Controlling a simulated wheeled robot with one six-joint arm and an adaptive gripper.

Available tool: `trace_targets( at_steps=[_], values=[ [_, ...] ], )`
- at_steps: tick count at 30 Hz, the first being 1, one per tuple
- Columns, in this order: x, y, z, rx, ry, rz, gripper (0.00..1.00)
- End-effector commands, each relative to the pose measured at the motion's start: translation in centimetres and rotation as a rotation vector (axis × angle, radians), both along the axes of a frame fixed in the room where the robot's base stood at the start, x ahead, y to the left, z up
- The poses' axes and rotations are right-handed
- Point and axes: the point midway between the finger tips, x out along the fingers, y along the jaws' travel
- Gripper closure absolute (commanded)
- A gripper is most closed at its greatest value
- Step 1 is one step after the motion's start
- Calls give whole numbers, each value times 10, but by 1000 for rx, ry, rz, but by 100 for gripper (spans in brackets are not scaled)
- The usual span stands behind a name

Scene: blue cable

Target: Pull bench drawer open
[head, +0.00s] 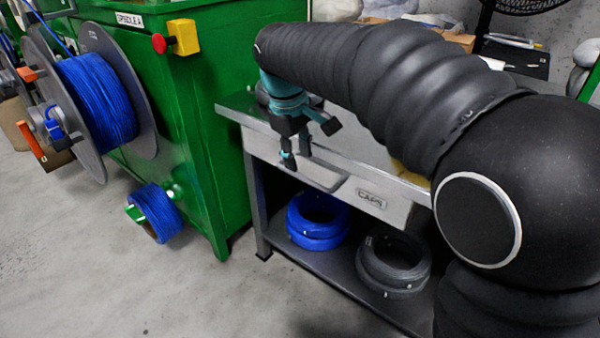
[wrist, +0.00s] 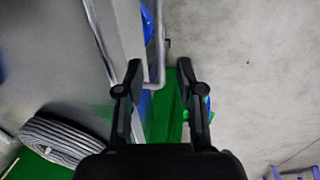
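The metal bench (head: 345,160) stands right of the green machine, with grey drawer fronts under its top. One drawer front (head: 370,197) is labelled CAPS; another drawer front (head: 262,146) lies to its left, partly hidden by my gripper. My gripper (head: 296,163) points down in front of the left drawer area. In the wrist view, my gripper (wrist: 160,66) has its two black fingers apart. A thin grey bent bar (wrist: 160,45), seemingly a drawer handle, runs between the fingertips. I cannot tell whether either finger touches it. The drawers look closed.
Blue (head: 318,222) and grey (head: 393,264) cable coils lie on the bench's lower shelf. The green machine (head: 200,110) stands close on the left, with a large blue cable spool (head: 95,100).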

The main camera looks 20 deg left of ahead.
Motion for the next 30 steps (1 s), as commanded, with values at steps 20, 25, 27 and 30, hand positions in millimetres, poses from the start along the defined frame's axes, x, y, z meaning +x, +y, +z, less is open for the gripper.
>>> trace_targets(
  at_steps=[20, 25, 27, 30],
  values=[
    [9, -4, -51, 1, 0, -1, 63],
    [9, -4, -51, 0, 0, -1, 88],
    [9, -4, -51, 1, 0, -1, 100],
    [9, -4, -50, 1, 0, -1, 100]
  ],
)
